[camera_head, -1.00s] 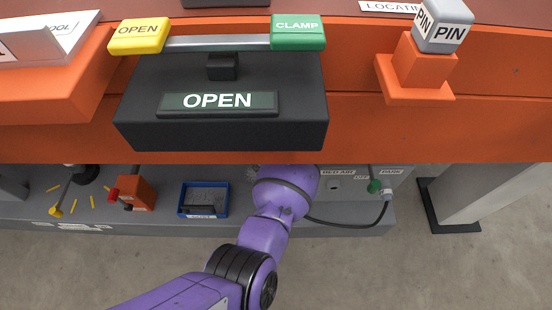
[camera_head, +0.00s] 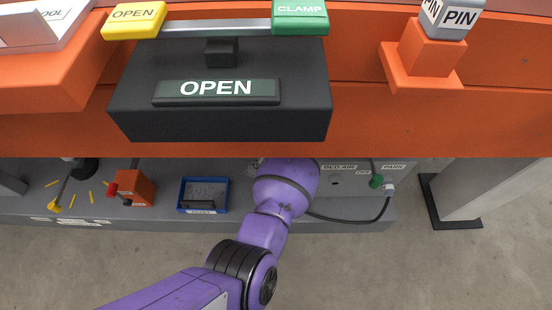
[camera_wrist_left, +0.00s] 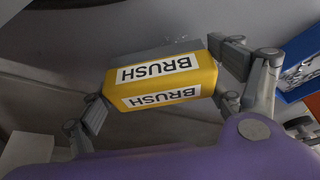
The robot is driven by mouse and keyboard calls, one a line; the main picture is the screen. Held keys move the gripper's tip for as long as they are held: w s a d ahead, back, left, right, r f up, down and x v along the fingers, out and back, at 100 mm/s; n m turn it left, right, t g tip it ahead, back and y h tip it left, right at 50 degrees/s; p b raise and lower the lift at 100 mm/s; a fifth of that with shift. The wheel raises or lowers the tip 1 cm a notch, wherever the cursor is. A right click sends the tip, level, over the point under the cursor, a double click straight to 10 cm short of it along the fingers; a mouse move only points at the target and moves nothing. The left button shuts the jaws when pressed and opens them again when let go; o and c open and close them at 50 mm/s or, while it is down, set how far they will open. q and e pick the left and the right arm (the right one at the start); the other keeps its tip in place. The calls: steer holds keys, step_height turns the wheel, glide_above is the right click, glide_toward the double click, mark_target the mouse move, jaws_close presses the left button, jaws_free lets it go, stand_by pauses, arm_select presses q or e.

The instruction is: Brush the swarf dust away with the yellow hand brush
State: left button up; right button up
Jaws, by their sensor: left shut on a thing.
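The yellow hand brush (camera_wrist_left: 160,80), labelled BRUSH on two faces, fills the middle of the left wrist view. My left gripper (camera_wrist_left: 166,88) is shut on it, with grey fingers at both ends of the yellow block. In the head view my purple left arm reaches up under the orange beam, and its gripper and the brush are hidden there. Some faint grey specks, possibly swarf dust (camera_head: 253,163), show on the grey shelf just left of the arm; I cannot tell for sure. My right gripper is not in view.
A grey post (camera_head: 468,190) stands at the right.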

arm_select(q)
steer(key=shift+f+b, duration=0.45)
steer(key=shift+f, duration=0.3)
steer(key=shift+a, duration=0.1)
